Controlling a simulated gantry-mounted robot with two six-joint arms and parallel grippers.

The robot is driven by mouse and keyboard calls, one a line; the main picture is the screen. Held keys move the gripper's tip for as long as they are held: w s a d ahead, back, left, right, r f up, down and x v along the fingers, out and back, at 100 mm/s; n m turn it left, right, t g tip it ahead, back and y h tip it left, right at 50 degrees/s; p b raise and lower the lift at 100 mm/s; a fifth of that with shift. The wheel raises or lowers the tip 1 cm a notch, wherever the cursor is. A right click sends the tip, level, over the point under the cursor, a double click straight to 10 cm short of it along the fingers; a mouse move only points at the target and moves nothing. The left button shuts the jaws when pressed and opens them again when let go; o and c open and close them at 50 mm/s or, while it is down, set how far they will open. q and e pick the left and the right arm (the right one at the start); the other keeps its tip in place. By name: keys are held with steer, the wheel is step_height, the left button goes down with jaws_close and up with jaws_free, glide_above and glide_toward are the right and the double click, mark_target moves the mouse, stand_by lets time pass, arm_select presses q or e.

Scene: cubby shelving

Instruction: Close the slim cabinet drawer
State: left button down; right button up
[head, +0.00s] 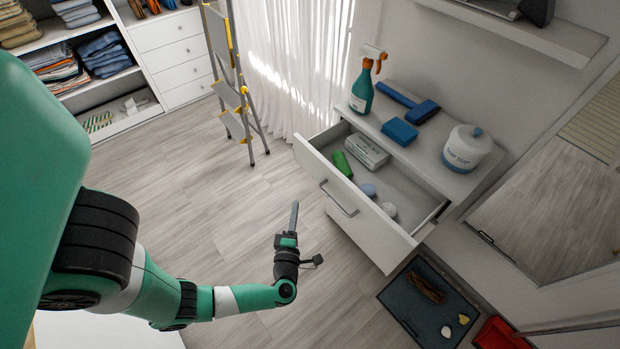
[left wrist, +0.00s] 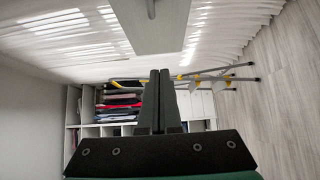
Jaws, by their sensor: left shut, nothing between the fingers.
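The slim white cabinet (head: 450,180) stands against the wall at the right, with its top drawer (head: 345,210) pulled well out. The drawer front has a grey bar handle (head: 338,198). Inside lie a green roll, a grey box and two small round things. My left gripper (head: 294,205) is shut and empty, in front of the drawer and left of its handle, apart from it. In the left wrist view the shut fingers (left wrist: 160,76) point toward a pale panel with a handle (left wrist: 155,25), which looks like the drawer front. My right gripper is out of view.
On the cabinet top stand a spray bottle (head: 362,90), a blue brush (head: 410,104), a blue sponge (head: 399,132) and a white tub (head: 466,148). A stepladder (head: 232,95) stands behind left. A dark tray (head: 430,305) lies right of the drawer. The floor left is clear.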

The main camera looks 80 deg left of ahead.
arm_select(q)
steer(key=b, duration=0.3)
glide_toward(312, 166)
steer(key=s+a, duration=0.2)
steer(key=a, duration=0.2)
steer(key=shift+w+a+b, duration=0.25)
steer(key=shift+w, duration=0.35)
steer(key=shift+w+a+b, duration=0.25)
steer(key=shift+w+a, duration=0.05)
steer(key=shift+w, duration=0.35)
steer(key=shift+w+a+b, duration=0.25)
steer(key=shift+w, duration=0.35)
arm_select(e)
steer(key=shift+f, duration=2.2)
